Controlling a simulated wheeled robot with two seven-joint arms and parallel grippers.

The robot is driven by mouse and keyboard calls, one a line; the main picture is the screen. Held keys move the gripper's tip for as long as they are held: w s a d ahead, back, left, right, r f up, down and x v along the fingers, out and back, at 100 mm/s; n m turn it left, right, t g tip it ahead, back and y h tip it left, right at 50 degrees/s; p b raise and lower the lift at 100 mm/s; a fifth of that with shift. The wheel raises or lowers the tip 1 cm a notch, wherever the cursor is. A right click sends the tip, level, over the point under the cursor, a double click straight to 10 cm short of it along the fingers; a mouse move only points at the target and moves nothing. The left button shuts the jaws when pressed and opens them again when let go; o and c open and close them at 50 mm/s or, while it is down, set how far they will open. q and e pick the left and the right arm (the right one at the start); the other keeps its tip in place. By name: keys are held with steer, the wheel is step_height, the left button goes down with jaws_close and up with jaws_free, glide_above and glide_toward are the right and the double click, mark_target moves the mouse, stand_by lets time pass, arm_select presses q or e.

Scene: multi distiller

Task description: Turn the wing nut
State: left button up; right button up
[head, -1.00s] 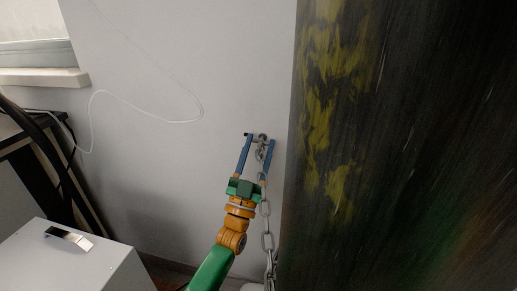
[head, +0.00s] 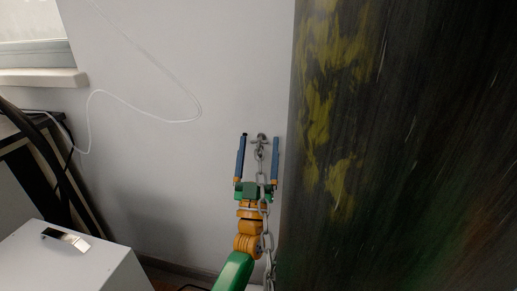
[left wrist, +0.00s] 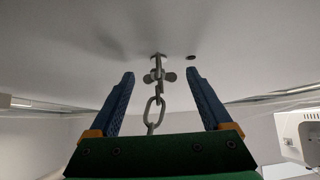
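The wing nut (left wrist: 168,76) is a small grey metal piece with two lobes, on a fitting at the white wall. In the head view it shows small at the top of a hanging chain (head: 264,205). My left gripper (head: 260,137) is open, its blue fingers one on each side of the wing nut and chain, with clear gaps. In the left wrist view the fingertips (left wrist: 160,72) are well apart, and the wing nut lies between them, a little beyond the tips. The chain (left wrist: 153,112) runs down between the fingers. My right gripper is not in view.
A dark, yellow-stained panel (head: 400,130) stands close to the right of my left gripper. A white box with a handle (head: 80,262) is at the lower left. A thin white cable (head: 140,118) hangs on the wall.

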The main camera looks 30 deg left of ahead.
arm_select(q)
steer(key=v, duration=0.7)
stand_by(0.3)
